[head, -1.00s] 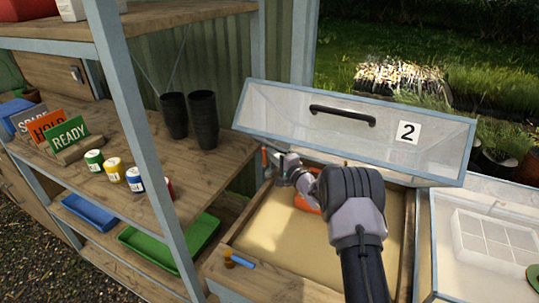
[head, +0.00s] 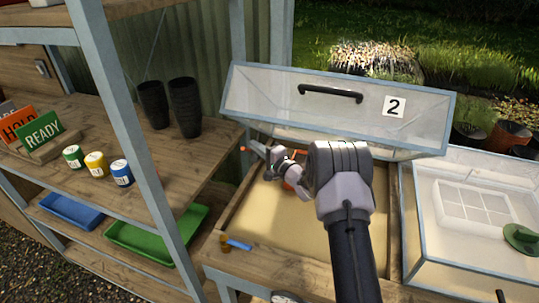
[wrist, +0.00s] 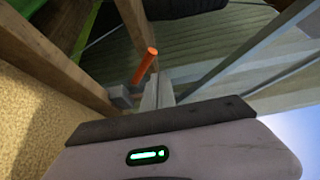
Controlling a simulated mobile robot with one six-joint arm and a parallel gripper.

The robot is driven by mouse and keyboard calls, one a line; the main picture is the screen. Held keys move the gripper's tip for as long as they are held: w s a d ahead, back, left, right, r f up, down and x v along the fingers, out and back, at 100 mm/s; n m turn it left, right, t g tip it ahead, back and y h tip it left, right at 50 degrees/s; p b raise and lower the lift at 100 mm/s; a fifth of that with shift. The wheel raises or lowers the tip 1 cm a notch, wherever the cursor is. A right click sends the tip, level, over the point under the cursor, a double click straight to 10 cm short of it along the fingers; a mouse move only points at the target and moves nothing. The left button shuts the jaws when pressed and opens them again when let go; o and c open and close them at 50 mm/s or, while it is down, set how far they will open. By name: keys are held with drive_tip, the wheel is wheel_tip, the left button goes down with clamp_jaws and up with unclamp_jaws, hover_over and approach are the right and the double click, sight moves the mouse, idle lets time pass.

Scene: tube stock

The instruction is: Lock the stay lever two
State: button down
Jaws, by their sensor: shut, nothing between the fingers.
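The lid (head: 345,90) marked with a 2 stands raised over its sand-filled box (head: 285,225). The stay lever (wrist: 145,65) is an orange stick in the wrist view, tilted up beside the wooden box wall. Its orange end shows small in the head view (head: 243,149), near the box's back left corner. My gripper (wrist: 158,90) is shut and empty. Its fingertips are close beside the lever's base; I cannot tell whether they touch it. In the head view my gripper (head: 253,149) reaches left under the lid, its tips small.
Another orange thing (head: 290,183) is partly hidden behind my wrist. A blue-handled tool (head: 238,245) lies on the box's front left edge. A closed clear-topped frame (head: 470,215) stands at right. Shelving (head: 140,175) with pots and small cans stands close at left.

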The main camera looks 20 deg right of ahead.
drive_tip(key=p+v, duration=0.4)
drive_tip(key=v, duration=1.2)
